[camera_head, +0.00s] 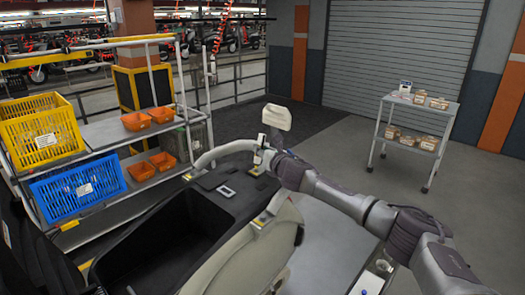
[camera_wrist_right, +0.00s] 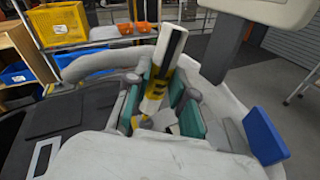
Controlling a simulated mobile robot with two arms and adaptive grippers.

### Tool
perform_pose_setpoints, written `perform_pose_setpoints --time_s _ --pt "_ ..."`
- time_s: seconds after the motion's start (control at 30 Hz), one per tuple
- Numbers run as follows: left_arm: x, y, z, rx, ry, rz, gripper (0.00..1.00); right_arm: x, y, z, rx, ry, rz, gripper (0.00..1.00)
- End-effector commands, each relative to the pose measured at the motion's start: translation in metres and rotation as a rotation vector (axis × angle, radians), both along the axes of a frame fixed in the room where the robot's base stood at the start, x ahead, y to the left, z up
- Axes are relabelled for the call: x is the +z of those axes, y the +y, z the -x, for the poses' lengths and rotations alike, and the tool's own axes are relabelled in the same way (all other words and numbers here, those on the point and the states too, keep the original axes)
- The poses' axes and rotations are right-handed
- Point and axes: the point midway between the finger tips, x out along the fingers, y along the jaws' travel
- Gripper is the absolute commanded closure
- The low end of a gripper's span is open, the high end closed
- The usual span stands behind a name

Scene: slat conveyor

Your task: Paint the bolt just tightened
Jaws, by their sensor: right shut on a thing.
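My right gripper (camera_head: 260,157) reaches in from the right over the rear of the black and cream scooter body (camera_head: 210,205). In the right wrist view its teal-padded fingers (camera_wrist_right: 160,108) are shut on a slim white marker (camera_wrist_right: 168,62) with a black stripe and yellow bands. The marker's lower end is down by a yellowish patch on the body; I cannot tell whether it touches. A yellow-edged bracket (camera_head: 262,218) sits nearer on the body's rim. The bolt cannot be made out; the gripper may hide it. My left gripper is not in view.
A cream padded part (camera_head: 277,117) stands on a post just behind the gripper. A rack at left holds a yellow crate (camera_head: 40,130), a blue crate (camera_head: 78,190) and orange bins (camera_head: 136,121). A white cart (camera_head: 403,142) stands at right, with clear floor around it.

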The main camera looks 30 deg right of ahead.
Motion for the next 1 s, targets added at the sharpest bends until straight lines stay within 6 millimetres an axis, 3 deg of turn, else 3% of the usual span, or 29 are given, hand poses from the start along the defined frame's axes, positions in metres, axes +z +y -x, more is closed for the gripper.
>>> perform_pose_setpoints --time_s 1.0 --pt "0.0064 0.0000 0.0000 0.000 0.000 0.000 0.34 -0.0007 0.0009 -0.0021 -0.001 0.001 0.000 1.00"
